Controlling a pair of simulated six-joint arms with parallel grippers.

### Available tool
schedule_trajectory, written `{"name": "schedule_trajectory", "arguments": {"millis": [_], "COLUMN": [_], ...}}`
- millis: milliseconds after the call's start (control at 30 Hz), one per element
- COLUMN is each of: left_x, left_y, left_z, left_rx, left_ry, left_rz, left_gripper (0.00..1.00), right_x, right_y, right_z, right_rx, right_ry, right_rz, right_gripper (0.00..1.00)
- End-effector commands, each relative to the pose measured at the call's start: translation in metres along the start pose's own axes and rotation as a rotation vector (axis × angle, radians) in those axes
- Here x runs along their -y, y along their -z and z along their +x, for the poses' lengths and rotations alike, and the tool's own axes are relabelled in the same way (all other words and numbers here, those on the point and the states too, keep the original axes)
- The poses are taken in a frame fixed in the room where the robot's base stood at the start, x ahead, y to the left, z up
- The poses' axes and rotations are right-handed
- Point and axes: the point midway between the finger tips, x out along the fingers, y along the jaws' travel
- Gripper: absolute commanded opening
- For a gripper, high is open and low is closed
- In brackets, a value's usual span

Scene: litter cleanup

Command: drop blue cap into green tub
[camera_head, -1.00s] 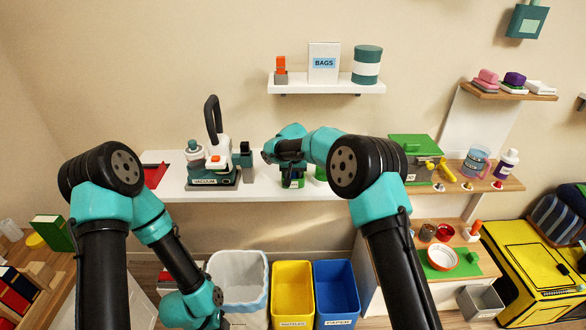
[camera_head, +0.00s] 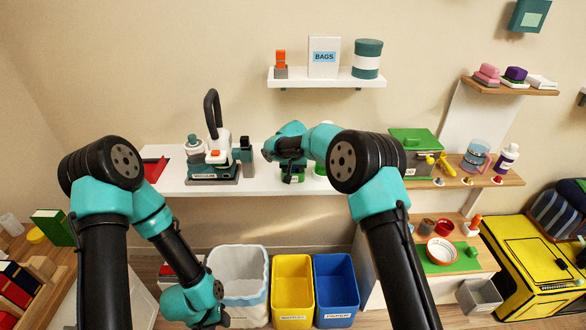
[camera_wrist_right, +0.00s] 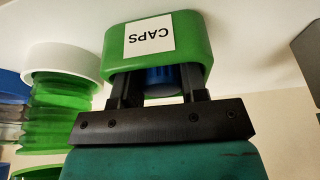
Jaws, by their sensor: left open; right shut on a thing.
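My right gripper (camera_wrist_right: 160,92) is shut on the blue cap (camera_wrist_right: 162,78), which shows between its two black fingers in the right wrist view. The green tub (camera_wrist_right: 190,42) with a white CAPS label is directly behind the cap and fingers in that view, and the cap overlaps its opening. I cannot tell how deep the cap is. In the head view my right gripper (camera_head: 288,172) points down at the green tub (camera_head: 292,181) on the white shelf and partly covers it. My left arm bends down at lower left; its fingers do not show.
Another green container (camera_wrist_right: 62,100) with a white rim stands beside the tub. A vacuum (camera_head: 214,160) stands left on the same shelf. White, yellow (camera_head: 293,290) and blue (camera_head: 335,288) bins stand below. An upper shelf (camera_head: 325,78) holds a BAGS box (camera_head: 324,57).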

Motion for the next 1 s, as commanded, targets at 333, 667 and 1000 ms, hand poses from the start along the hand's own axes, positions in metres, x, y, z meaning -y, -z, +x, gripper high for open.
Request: {"name": "schedule_trajectory", "arguments": {"millis": [333,667,1000], "left_x": [0.0,0.0,0.0], "left_y": [0.0,0.0,0.0], "left_z": [0.0,0.0,0.0], "left_rx": [0.0,0.0,0.0], "left_ry": [0.0,0.0,0.0], "left_rz": [0.0,0.0,0.0], "left_gripper": [0.43,0.43,0.43], "right_x": [0.0,0.0,0.001], "right_y": [-0.001,0.0,0.001], "right_z": [0.002,-0.018,-0.08], "right_rx": [0.0,-0.003,-0.005], "right_ry": [0.0,0.001,0.002], "right_rz": [0.0,0.001,-0.001], "right_gripper": [0.61,0.64,0.69]}}
